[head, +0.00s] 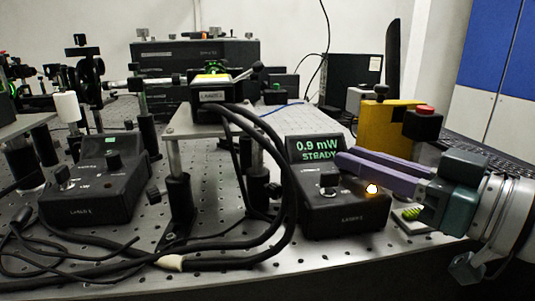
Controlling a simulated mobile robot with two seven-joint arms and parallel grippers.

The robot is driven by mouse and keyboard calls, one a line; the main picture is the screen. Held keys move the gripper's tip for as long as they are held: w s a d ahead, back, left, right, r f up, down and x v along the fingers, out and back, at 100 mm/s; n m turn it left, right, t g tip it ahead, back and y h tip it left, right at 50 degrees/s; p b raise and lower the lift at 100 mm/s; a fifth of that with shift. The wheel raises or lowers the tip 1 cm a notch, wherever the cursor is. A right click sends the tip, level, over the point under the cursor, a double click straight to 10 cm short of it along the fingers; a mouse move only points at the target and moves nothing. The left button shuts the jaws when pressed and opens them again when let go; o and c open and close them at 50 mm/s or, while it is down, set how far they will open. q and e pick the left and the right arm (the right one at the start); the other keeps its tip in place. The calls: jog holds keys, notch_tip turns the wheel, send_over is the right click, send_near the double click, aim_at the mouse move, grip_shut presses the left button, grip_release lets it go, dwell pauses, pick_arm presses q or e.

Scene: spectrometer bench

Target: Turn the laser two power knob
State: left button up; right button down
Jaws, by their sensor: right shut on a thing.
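The laser two control box (345,215) is a dark box at the right of the bench. Its raised green display (317,148) reads "0.9 mW STEADY". My right gripper (343,160), with purple fingers, reaches in from the right over the box, just under the display. It is shut on the power knob, which the fingers mostly hide. My left gripper is not in view.
A similar laser one box (95,190) stands at the left. Thick black cables (285,215) loop beside the laser two box. A yellow box (388,128) and a red-topped button (424,112) stand behind my right gripper. A laser head (210,93) sits on a raised platform.

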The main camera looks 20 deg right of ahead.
dwell(0.3)
jog(key=m+h+p, duration=0.1)
jog(key=h+p, duration=0.1)
jog(key=p, duration=0.1)
jog(key=m+h+p, duration=0.1)
jog(key=p, duration=0.1)
jog(key=shift+a+r+m+t+h, duration=0.25)
jog(key=shift+r+m+t+h, duration=0.05)
jog(key=shift+t+h, duration=0.1)
jog(key=m+h+p, duration=0.1)
jog(key=h+p, duration=0.1)
jog(key=shift+a+f+m+h+p, duration=0.1)
jog(key=shift+a+m+h+p, duration=0.05)
jog(key=shift+m+h+p, duration=0.2)
jog(key=shift+a+f+m+h+p, duration=0.1)
jog(key=shift+m+h+p, duration=0.1)
jog(key=shift+m+h, duration=0.3)
jog(key=shift+a+f+m+h+p, duration=0.1)
jog(key=shift+m+h+p, duration=0.1)
jog(key=shift+h, duration=0.45)
jog(key=c, duration=0.8)
grip_release()
jog(key=shift+o, duration=0.2)
